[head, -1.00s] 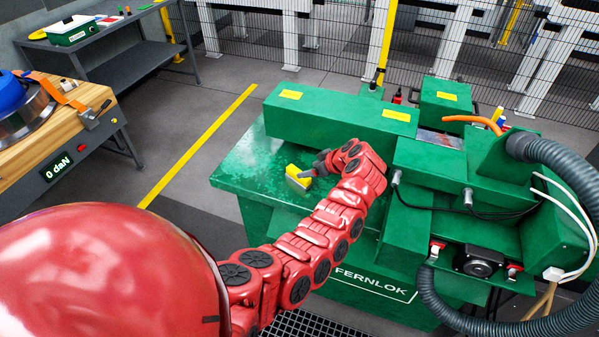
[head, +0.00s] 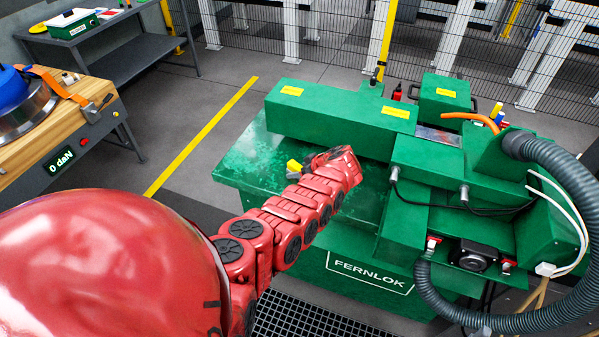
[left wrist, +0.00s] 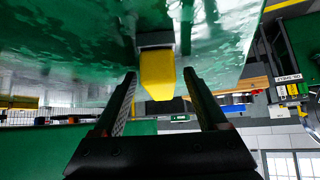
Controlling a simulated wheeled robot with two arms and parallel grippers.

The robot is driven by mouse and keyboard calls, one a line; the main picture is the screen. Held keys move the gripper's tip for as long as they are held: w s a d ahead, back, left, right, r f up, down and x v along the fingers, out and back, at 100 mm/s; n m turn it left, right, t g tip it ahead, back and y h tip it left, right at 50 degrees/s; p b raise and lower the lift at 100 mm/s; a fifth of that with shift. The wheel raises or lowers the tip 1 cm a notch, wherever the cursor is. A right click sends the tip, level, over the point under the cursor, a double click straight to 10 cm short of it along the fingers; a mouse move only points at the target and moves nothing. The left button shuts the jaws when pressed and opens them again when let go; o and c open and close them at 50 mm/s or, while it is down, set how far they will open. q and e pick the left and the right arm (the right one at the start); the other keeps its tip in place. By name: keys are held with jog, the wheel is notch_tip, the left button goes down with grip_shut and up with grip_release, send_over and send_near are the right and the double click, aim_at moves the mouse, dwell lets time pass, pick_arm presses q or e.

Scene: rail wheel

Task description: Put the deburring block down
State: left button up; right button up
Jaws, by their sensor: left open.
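The deburring block (head: 293,165), yellow with a grey part, is on the wet green top of the machine (head: 240,165), near its left part. In the left wrist view, which looks upside down, the yellow part of the block (left wrist: 157,72) points toward my gripper and its grey part is against the green surface. My left gripper (left wrist: 160,82) is open, its two dark fingers apart with the block's yellow end between their tips and a gap on both sides. In the head view my red left wrist hides the fingers. My right gripper is not in view.
A long green housing (head: 340,118) stands behind the block, and a green machine body (head: 430,170) stands to the right. A thick grey hose (head: 565,175) hangs at the right. A wooden-topped bench (head: 50,125) is at the left. The green top left of the block is clear.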

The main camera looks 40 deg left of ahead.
aim_at(296, 166)
pick_arm(q)
jog(key=shift+c, duration=0.3)
grip_shut()
jog(key=shift+r, duration=0.15)
dwell(0.3)
jog(key=shift+r, duration=0.35)
jog(key=shift+s+d+r+b, duration=0.1)
jog(key=shift+d+r+b, duration=0.15)
jog(key=shift+r, duration=0.35)
jog(key=shift+s+d+r+b, duration=0.1)
jog(key=shift+r+b, duration=0.15)
jog(key=shift+r, duration=0.35)
jog(key=s+d+r+b, duration=0.1)
jog(key=s+d+b, duration=0.3)
jog(key=s+d, duration=0.6)
jog(key=shift+s+d+r, duration=0.2)
jog(key=shift+d+r, duration=0.1)
jog(key=shift+d, duration=0.35)
